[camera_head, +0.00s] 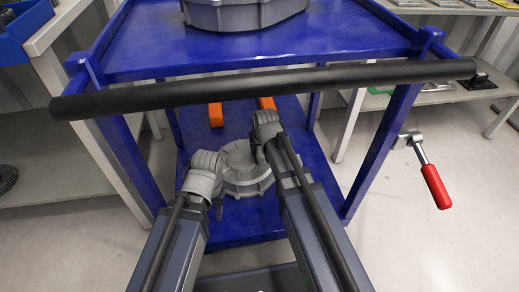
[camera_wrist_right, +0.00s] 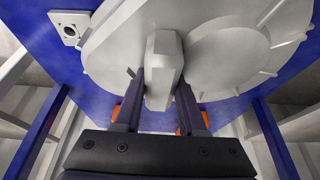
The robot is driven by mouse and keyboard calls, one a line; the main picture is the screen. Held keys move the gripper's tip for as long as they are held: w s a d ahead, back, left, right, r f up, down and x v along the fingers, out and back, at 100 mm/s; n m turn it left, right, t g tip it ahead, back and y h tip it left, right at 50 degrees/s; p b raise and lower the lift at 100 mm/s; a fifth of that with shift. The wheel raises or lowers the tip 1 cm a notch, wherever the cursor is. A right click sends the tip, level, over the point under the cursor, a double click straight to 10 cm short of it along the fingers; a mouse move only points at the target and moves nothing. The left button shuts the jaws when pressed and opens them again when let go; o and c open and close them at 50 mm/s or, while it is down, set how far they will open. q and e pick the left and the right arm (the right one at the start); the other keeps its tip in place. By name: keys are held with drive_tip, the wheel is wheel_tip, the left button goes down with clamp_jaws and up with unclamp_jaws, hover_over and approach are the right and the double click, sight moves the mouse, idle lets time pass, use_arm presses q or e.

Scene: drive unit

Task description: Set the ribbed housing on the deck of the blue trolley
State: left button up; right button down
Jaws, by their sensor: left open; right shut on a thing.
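The grey ribbed housing (camera_head: 245,172) is low between my two arms, in front of or on the lower blue deck; I cannot tell whether it touches it. The blue trolley has an upper deck (camera_head: 350,38) and a lower deck (camera_head: 290,120). My right gripper (camera_head: 266,143) is at the housing's right side. In the right wrist view its fingers (camera_wrist_right: 158,105) are shut on a pale lug of the housing (camera_wrist_right: 215,55). My left gripper (camera_head: 212,185) is open at the housing's left side; its fingertips are mostly hidden.
A black handle bar (camera_head: 270,88) crosses the trolley's near end above my arms. Another grey round part (camera_head: 245,12) stands on the upper deck. Two orange blocks (camera_head: 216,114) lie behind the housing. Benches stand on both sides.

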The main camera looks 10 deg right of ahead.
use_arm(q)
drive_tip(key=shift+f, duration=0.15)
use_arm(e)
drive_tip(key=shift+f, duration=0.1)
drive_tip(key=shift+c, duration=2.4)
unclamp_jaws()
drive_tip(key=p+v, duration=1.1)
drive_tip(key=v, duration=0.1)
drive_tip(key=shift+s, duration=0.1)
use_arm(q)
wheel_tip(320, 180, up, 11)
drive_tip(key=shift+r, duration=0.2)
use_arm(e)
drive_tip(key=s+a+n+g, duration=0.2)
drive_tip(key=s+a, duration=0.1)
drive_tip(key=s, duration=0.5)
drive_tip(key=s+a+f+n+g+h, duration=0.1)
drive_tip(key=s+a+n+g, duration=0.1)
drive_tip(key=s, duration=0.6)
drive_tip(key=shift+s+a+f+g, duration=0.15)
drive_tip(key=shift+s+a+g, duration=0.2)
drive_tip(key=shift+a, duration=0.45)
use_arm(q)
drive_tip(key=shift+s, duration=0.1)
